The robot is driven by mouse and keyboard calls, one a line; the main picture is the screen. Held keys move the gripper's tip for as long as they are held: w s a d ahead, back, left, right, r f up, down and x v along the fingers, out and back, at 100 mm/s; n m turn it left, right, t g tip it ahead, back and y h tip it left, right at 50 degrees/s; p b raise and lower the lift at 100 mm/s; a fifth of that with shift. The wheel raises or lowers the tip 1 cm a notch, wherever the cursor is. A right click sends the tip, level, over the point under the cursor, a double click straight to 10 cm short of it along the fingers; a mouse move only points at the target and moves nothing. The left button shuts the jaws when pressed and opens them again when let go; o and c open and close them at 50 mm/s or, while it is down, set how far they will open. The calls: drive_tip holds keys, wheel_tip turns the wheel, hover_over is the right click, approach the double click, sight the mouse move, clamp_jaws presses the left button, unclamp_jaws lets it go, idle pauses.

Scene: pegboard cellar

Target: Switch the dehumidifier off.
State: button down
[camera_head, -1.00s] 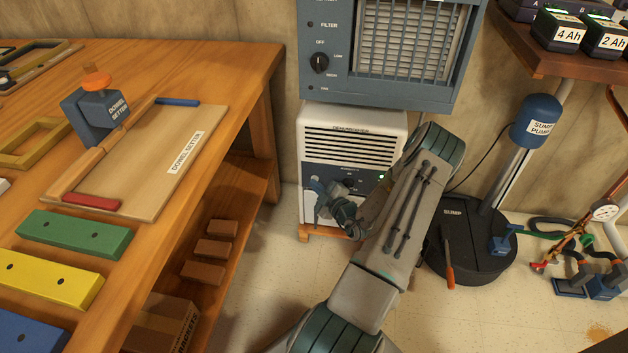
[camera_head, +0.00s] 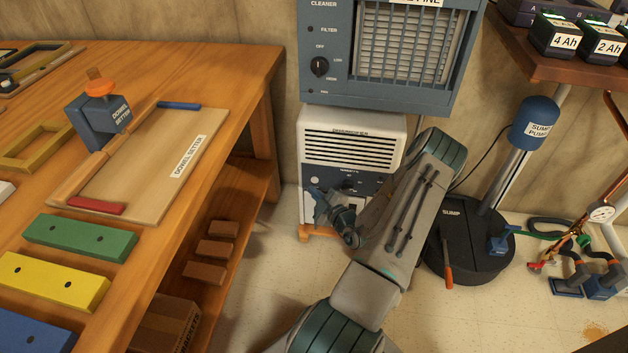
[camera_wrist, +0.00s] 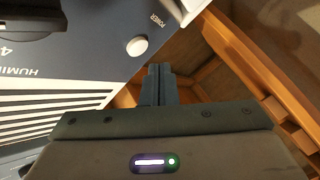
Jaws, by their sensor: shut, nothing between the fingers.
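The dehumidifier (camera_head: 352,148) is a white box with a dark vent grille and a dark blue control panel. It stands on a low orange-brown base under the air cleaner. In the wrist view its panel (camera_wrist: 95,45) shows a round white button (camera_wrist: 137,46) by the word POWER. My gripper (camera_head: 318,195) is in front of the panel's left part and hides some of the lower front. In the wrist view its fingers (camera_wrist: 158,72) are shut and empty, their tips close to the POWER button and apart from it in the picture. I see no lit green light on the panel.
The blue-grey air cleaner (camera_head: 385,60) with its own knob (camera_head: 319,67) is just above. A wooden workbench (camera_head: 235,65) with a lower shelf is on the left. The black sump (camera_head: 470,245) and its pump stand on the right. Some floor in front is clear.

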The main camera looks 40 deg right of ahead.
drive_tip(key=shift+s+a+p, duration=0.95)
drive_tip(key=shift+s+a, duration=0.6)
drive_tip(key=shift+a, duration=0.25)
drive_tip(key=shift+r, duration=0.1)
